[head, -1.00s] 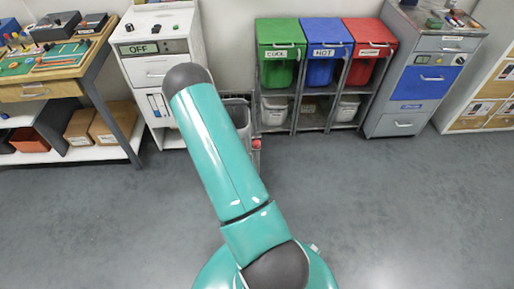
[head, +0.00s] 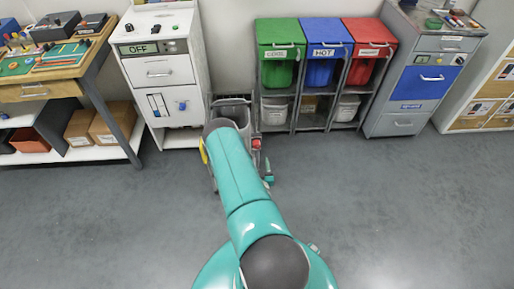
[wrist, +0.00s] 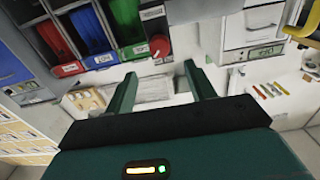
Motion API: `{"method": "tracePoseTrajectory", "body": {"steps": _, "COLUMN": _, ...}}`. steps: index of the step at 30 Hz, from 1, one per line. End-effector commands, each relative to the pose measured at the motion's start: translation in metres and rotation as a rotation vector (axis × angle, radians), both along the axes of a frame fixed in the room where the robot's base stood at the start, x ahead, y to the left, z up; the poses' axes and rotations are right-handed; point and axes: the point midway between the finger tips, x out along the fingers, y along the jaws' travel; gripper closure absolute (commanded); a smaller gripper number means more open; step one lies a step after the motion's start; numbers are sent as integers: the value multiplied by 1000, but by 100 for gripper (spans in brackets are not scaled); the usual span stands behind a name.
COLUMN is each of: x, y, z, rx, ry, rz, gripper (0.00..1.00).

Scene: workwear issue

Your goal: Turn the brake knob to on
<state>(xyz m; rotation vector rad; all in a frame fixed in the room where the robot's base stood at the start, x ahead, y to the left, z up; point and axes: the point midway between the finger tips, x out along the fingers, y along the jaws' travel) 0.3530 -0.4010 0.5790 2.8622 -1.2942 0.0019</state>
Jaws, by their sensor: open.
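A red round knob (head: 256,143) sits at the right side of a grey bin trolley (head: 230,102), just past my arm in the head view. In the head view my arm hides most of the gripper and part of the trolley.
A white cabinet (head: 161,75) with an OFF display (head: 143,48) stands behind left. Green (head: 280,38), blue (head: 325,40) and red (head: 369,42) bins stand behind right. A yellow part (head: 203,150) lies left of my arm. The floor at right is clear.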

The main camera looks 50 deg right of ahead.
Motion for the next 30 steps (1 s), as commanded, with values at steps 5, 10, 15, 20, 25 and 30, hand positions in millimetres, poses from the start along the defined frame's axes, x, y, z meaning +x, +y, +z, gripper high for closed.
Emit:
{"method": "tracePoseTrajectory", "body": {"steps": 5, "x": 24, "y": -28, "z": 1, "rx": -2, "ry": -3, "rz": -1, "gripper": 45}}
{"method": "tracePoseTrajectory", "body": {"steps": 10, "x": 45, "y": -52, "z": 1, "rx": -2, "ry": -1, "rz": 0, "gripper": 45}}
{"method": "tracePoseTrajectory", "body": {"steps": 15, "x": 58, "y": -66, "z": 0, "rx": 0, "ry": 0, "rz": -1, "gripper": 45}}
{"method": "tracePoseTrajectory", "body": {"steps": 20, "x": 61, "y": -70, "z": 0, "rx": 2, "ry": 1, "rz": -1, "gripper": 45}}
{"method": "tracePoseTrajectory", "body": {"steps": 25, "x": 61, "y": -70, "z": 0, "rx": 2, "ry": 1, "rz": -1, "gripper": 45}}
{"method": "tracePoseTrajectory", "body": {"steps": 30, "x": 61, "y": -70, "z": 0, "rx": 2, "ry": 1, "rz": -1, "gripper": 75}}
